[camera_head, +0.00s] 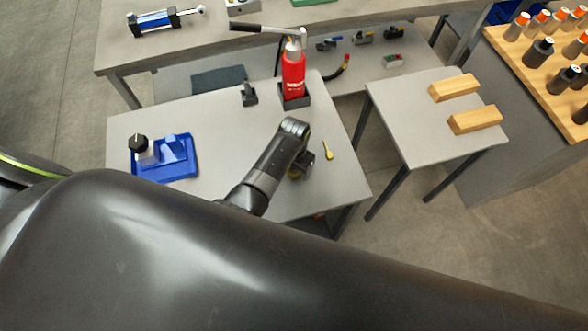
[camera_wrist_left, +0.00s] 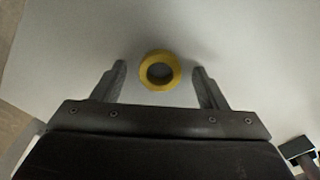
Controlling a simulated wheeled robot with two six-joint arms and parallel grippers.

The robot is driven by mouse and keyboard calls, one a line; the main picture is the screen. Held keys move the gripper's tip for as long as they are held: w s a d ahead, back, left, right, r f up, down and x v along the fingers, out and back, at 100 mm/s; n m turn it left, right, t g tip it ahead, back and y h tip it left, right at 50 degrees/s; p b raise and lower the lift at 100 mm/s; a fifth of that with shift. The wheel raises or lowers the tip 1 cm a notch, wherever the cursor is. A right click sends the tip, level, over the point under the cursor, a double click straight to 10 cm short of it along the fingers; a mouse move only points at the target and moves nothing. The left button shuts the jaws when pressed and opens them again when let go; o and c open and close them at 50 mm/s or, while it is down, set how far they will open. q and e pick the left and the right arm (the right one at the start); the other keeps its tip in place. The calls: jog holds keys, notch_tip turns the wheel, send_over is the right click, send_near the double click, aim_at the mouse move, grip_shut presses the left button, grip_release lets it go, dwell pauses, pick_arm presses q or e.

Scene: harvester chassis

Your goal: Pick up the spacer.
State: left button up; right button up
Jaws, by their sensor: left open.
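The spacer is a yellow ring (camera_wrist_left: 159,71) lying flat on the grey table top in the left wrist view. My left gripper (camera_wrist_left: 160,80) is open, with one finger on each side of the ring and a gap to both. The ring sits between and slightly beyond the fingertips; the fingers do not touch it. My right gripper is not in view.
A red bottle jack (camera_head: 293,78) and a black block (camera_head: 249,95) stand behind. A blue tray (camera_head: 186,158) is at left. A side table (camera_head: 405,105) holds two wooden blocks (camera_head: 474,119).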

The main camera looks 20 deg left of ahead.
pick_arm(q)
jog(key=c, duration=1.1)
jog(key=shift+c, duration=0.3)
jog(key=shift+r, duration=0.15)
